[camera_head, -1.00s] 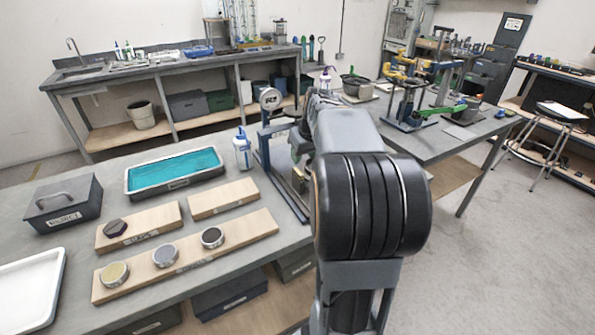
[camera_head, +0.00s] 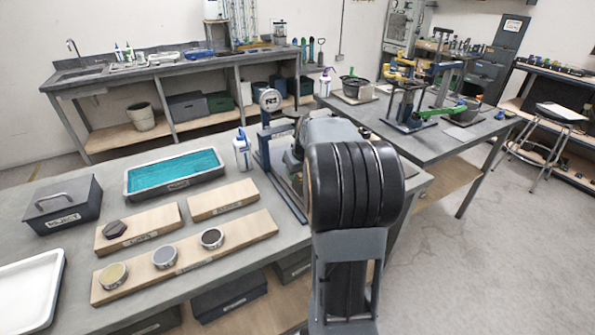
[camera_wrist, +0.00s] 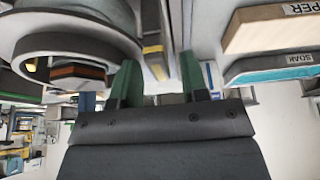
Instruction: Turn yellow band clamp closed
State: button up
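My gripper (camera_wrist: 160,85) shows in the wrist view with its two green fingers apart and nothing clearly held between them. A narrow upright piece with a yellow band (camera_wrist: 153,62) lies between or beyond the fingers, nearer the left finger; I cannot tell if it is the clamp's lever or if it touches a finger. A large grey ring-shaped part (camera_wrist: 75,42) with an orange-brown piece inside is at the left. In the head view my arm hides the gripper. A blue frame with a round gauge (camera_head: 270,99) stands just left of my arm.
A teal tray (camera_head: 175,182), wooden boards (camera_head: 185,256) with round pieces, a grey box (camera_head: 62,208) and a white bottle (camera_head: 242,152) are on the near bench. A stand with yellow parts (camera_head: 402,78) is on the right table (camera_head: 472,130). Floor at right is clear.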

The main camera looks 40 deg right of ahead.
grip_shut()
dwell(0.3)
jog(key=n+b, duration=0.1)
jog(key=n, duration=0.1)
jog(key=n+y+b, duration=0.1)
jog(key=n, duration=0.1)
jog(key=shift+d+f+y, duration=0.1)
jog(key=shift+y, duration=0.2)
jog(key=n, duration=0.2)
jog(key=n+y, duration=0.1)
jog(key=n, duration=0.1)
jog(key=shift+w+d+n+g+y+b, duration=0.1)
jog(key=shift+n+g+y+b, duration=0.2)
jog(key=shift+g+b, duration=0.1)
jog(key=n, duration=0.2)
jog(key=n+g+y, duration=0.1)
jog(key=n, duration=0.1)
jog(key=shift+r+n+p, duration=0.2)
jog(key=shift+n+p, duration=0.1)
jog(key=shift+p, duration=0.1)
jog(key=shift+w+d+n+g+y+p, duration=0.15)
jog(key=shift+n+g+p, duration=0.35)
jog(key=shift+n, duration=0.65)
jog(key=shift+a+n+g+y+p, duration=0.1)
jog(key=shift+n+g+y+p, duration=0.2)
jog(key=shift+n+g, duration=0.6)
jog(key=shift+n+t, duration=0.3)
jog(key=shift+n, duration=0.15)
